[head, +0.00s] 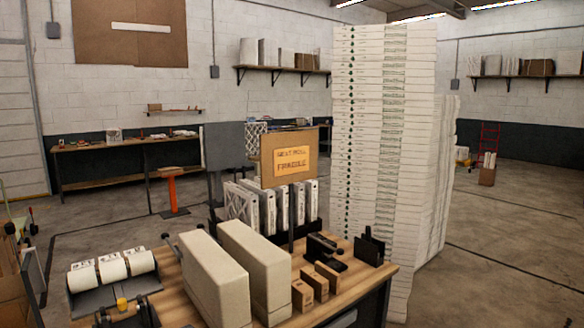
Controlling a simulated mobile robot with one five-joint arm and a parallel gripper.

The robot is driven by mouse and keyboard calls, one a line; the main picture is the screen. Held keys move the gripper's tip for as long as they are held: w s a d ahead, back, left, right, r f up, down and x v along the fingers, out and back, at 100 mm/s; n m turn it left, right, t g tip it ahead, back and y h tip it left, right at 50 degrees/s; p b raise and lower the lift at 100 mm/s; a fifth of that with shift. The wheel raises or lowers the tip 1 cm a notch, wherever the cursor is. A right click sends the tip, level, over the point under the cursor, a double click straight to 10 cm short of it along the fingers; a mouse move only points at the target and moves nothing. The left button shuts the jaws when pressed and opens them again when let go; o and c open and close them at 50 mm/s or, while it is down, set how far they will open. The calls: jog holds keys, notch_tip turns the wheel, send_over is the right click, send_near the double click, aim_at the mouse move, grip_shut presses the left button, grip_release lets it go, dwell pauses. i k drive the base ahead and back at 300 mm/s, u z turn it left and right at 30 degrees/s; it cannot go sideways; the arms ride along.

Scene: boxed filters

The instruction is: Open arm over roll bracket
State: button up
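A dark grey bracket (112,294) stands on the left part of the wooden workbench and holds white rolls (112,268) with printed bands, side by side. A thin dark rod with a knob (166,238) rises at its right, beside a tall cream block; I cannot tell whether it is a part of the bracket. A dark device with a yellow piece (122,304) sits in front of the rolls, cut by the bottom edge. I cannot make out an arm lying across the rolls. My gripper is not in view.
Two tall cream blocks (262,262) stand right of the rolls. Behind them are white filters (240,202) and a cardboard sign (289,158). Small brown boxes (314,284) and a black dispenser (324,248) are at right. A tall white stack (384,150) rises behind the bench.

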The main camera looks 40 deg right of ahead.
aim_at(122, 303)
jog(key=z, duration=1.45)
jog(key=k, duration=1.5)
jog(key=u, duration=1.05)
jog(key=i, duration=1.05)
jog(key=z, duration=0.1)
